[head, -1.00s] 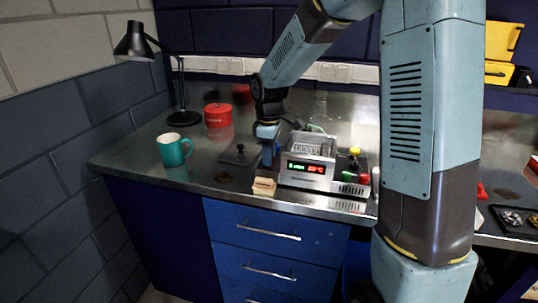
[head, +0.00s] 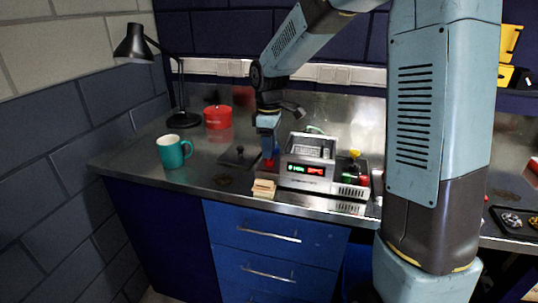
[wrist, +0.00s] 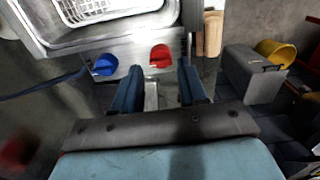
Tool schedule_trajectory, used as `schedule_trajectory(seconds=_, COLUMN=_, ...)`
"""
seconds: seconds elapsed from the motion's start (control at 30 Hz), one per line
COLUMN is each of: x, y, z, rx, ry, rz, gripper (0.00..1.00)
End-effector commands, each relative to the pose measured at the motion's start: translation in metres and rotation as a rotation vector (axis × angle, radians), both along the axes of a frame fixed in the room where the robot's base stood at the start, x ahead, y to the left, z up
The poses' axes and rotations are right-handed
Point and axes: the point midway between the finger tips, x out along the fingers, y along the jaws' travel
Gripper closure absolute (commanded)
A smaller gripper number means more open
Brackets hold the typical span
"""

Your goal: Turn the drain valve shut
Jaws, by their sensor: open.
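A metal bench-top cleaner (head: 308,176) with a lit display stands on the bench, its basket and tank rim (wrist: 118,40) at the top of the wrist view. On its side are a red lever handle (wrist: 160,56) and a blue lever handle (wrist: 104,65). I cannot tell from the pictures which is the drain valve. My gripper (wrist: 160,78) is open and empty, its two blue fingers apart, with the red handle just beyond and between their tips. In the head view my gripper (head: 268,148) points down at the cleaner's left side; contact cannot be told.
A wooden block (head: 264,188) lies at the bench's front edge, close to my gripper. A dark flat lid (head: 240,155) lies left of it. A teal mug (head: 172,152), red pot (head: 218,116) and black lamp (head: 135,44) stand further left. Coloured bottles (head: 355,168) stand right of the cleaner.

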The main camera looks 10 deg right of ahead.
Motion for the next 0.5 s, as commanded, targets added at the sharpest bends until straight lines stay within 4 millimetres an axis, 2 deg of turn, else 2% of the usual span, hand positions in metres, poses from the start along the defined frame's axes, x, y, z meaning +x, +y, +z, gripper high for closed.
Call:
schedule_trajectory(seconds=0.1, x=0.001, y=0.000, z=0.025, rx=0.000, ry=-0.005, rz=0.000, gripper=0.58)
schedule_trajectory(seconds=0.3, x=0.001, y=0.000, z=0.064, rx=0.000, ry=-0.004, rz=0.000, gripper=0.58)
schedule_trajectory(seconds=0.5, x=0.001, y=0.000, z=0.090, rx=0.000, ry=-0.002, rz=0.001, gripper=0.58)
